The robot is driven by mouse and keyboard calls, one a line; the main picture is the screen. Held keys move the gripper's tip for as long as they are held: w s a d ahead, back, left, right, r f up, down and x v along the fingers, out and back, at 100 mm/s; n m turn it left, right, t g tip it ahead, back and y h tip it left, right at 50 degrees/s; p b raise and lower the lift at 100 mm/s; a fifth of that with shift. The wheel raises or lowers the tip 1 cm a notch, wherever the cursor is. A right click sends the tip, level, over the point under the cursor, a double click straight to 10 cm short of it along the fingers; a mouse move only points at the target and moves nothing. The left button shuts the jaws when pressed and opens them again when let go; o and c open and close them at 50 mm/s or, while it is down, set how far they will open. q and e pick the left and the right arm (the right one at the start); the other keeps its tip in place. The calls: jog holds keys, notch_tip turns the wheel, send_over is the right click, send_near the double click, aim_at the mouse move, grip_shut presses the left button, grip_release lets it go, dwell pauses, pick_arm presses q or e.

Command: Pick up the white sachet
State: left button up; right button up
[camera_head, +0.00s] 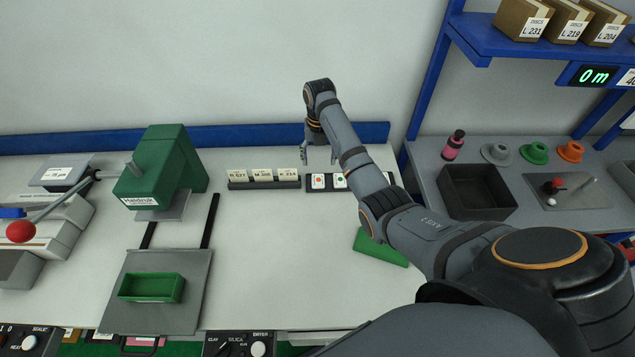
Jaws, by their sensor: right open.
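My right arm reaches in from the lower right. Its gripper (319,157) points down, open, with nothing seen between its fingers. It appears over the back of the bench, above the left end of a dark rack (304,184). In that rack stand small white pieces, one with a red-orange mark (318,182) and one with a green mark (340,182). I cannot tell whether one of these is the white sachet. My forearm covers part of the rack's right side. My left gripper is not in view.
A dark holder (263,186) with cream labelled cards stands left of that rack. A green press (165,170) stands further left, with a green tray (152,287) in front. A green block (380,248) lies beside my arm. The middle of the bench is clear.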

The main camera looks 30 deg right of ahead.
aim_at(318, 181)
jog(key=f, duration=0.2)
jog(key=shift+s+f, duration=0.2)
jog(key=shift+f, duration=0.15)
jog(key=shift+w+f, duration=0.15)
jog(key=shift+f, duration=0.25)
jog(key=shift+a+f+p, duration=0.1)
jog(key=shift+f+p, duration=0.15)
jog(key=shift+p, duration=0.15)
jog(key=f, duration=0.2)
jog(key=f+p, duration=0.1)
jog(key=f, duration=0.1)
jog(key=shift+s+a, duration=0.2)
jog(key=shift+s, duration=0.1)
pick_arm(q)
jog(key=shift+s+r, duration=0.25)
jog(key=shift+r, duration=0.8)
pick_arm(e)
jog(key=shift+w+f, duration=0.1)
jog(key=shift+f, duration=0.25)
jog(key=c, duration=1.2)
